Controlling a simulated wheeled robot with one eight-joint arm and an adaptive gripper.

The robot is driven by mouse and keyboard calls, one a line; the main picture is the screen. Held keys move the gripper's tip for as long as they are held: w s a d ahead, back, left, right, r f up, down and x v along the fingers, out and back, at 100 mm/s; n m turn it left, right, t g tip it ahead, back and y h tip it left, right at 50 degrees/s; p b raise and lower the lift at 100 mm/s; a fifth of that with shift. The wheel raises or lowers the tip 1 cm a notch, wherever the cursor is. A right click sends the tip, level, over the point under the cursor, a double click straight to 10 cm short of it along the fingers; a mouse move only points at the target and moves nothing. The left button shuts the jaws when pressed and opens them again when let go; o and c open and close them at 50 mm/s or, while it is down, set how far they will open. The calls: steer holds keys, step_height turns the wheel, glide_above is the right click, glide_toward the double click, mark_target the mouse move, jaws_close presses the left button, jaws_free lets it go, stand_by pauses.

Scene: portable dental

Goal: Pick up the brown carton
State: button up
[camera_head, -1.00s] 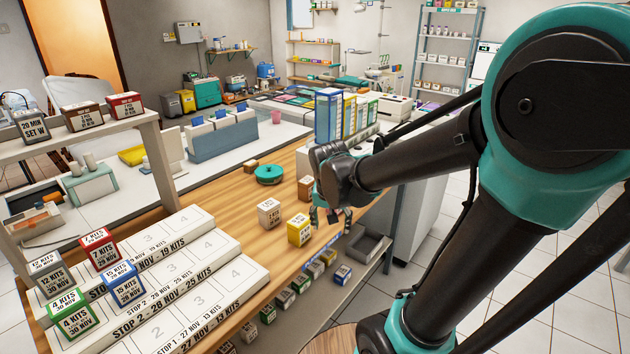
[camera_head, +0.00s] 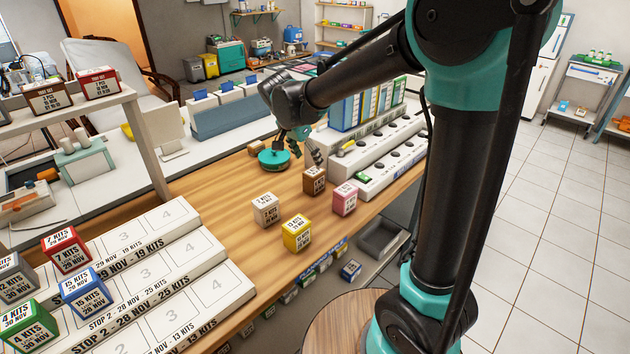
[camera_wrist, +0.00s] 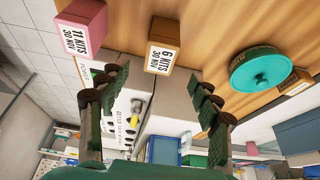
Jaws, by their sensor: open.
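The brown carton (camera_head: 314,181) stands on the wooden table, beside the pink carton (camera_head: 345,199) and behind the yellow carton (camera_head: 296,233). In the wrist view the brown carton (camera_wrist: 163,45) shows a white label reading 6 KITS, 30 NOV. My gripper (camera_head: 302,147) is above the table, near the green round container and behind the brown carton. In the wrist view my gripper (camera_wrist: 160,78) has its two fingers spread apart, with nothing between them. The carton is beyond the fingertips, between their lines and not touched.
A green round container (camera_head: 274,159) stands left of the brown carton. A white carton (camera_head: 266,210) is in front. A white rack with binders (camera_head: 365,108) stands behind. Another brown carton (camera_head: 49,97) sits on the upper-left shelf. Bare wood lies left of the cartons.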

mark_target(317, 178)
steer(key=x, duration=1.2)
steer(key=shift+r, duration=0.1)
steer(key=c, duration=1.3)
steer(key=shift+r, duration=0.1)
